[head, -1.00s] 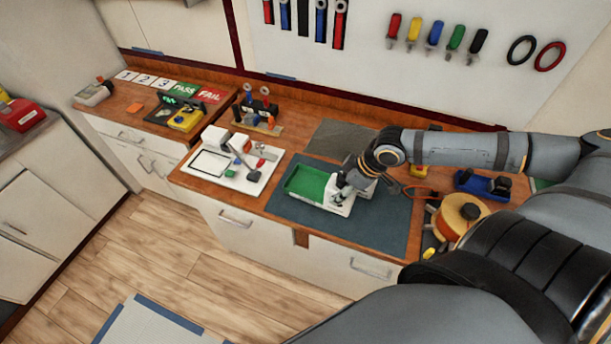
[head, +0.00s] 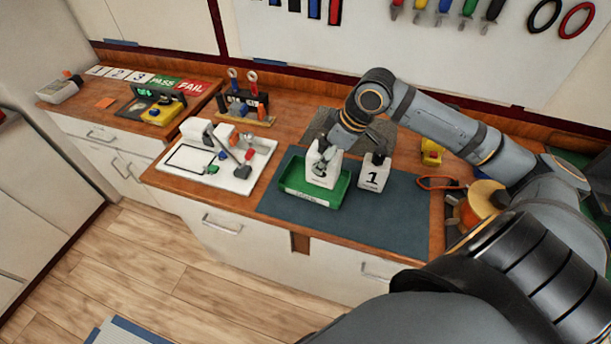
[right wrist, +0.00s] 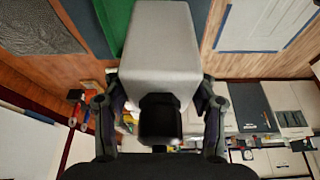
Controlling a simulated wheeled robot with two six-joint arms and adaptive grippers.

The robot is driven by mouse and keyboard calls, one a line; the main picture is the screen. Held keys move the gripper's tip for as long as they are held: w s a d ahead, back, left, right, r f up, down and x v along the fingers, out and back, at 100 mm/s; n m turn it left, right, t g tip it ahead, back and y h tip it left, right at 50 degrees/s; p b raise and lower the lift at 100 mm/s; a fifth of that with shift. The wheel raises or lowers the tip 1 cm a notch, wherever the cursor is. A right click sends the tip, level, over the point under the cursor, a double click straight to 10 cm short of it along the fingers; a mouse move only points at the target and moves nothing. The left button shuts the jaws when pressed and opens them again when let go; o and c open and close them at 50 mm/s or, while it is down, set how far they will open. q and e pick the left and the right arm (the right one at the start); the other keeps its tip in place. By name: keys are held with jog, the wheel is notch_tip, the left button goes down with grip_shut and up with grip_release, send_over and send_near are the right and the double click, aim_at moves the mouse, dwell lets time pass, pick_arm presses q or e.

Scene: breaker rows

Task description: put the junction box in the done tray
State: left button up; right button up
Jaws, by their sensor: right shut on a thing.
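The green tray (head: 290,190) lies on the dark mat with a white label on its front. My right gripper (head: 325,150) is shut on a white box (head: 318,178) with a dark digit partly covered by the fingers. The box is upright, over or in the tray; I cannot tell whether it touches the tray floor. In the right wrist view the held box (right wrist: 160,45) sits between the fingers, with the tray's green (right wrist: 115,15) beside it. A second white box marked 1 (head: 373,174) stands on the mat just right of the tray. My left gripper is not in view.
A white board (head: 240,183) with small parts lies to the left. A tool stand (head: 243,105) is behind it. A yellow item (head: 432,152), an orange cable loop (head: 440,183) and an orange spool (head: 478,205) stand at right. The mat's front right (head: 390,220) is clear.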

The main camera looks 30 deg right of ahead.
jog(key=shift+w+r, duration=0.25)
jog(key=shift+w, duration=0.05)
jog(key=w, duration=0.1)
jog(key=w+f+p, duration=0.1)
jog(key=shift+w+a+f, duration=0.1)
jog(key=shift+w+a, duration=0.05)
jog(key=shift+w, duration=0.2)
jog(key=w+f+p, duration=0.1)
jog(key=f, duration=0.2)
jog(key=w+f, duration=0.2)
jog(key=f, duration=0.1)
jog(key=w+f+p, duration=0.1)
jog(key=w+f, duration=0.1)
jog(key=f, duration=0.1)
jog(key=shift+w+p, duration=0.2)
jog(key=shift+p, duration=0.15)
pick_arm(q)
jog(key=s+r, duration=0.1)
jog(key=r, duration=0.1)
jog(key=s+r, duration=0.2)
pick_arm(e)
jog(key=shift+f, duration=0.3)
jog(key=o, duration=1.6)
jog(key=shift+f, duration=0.15)
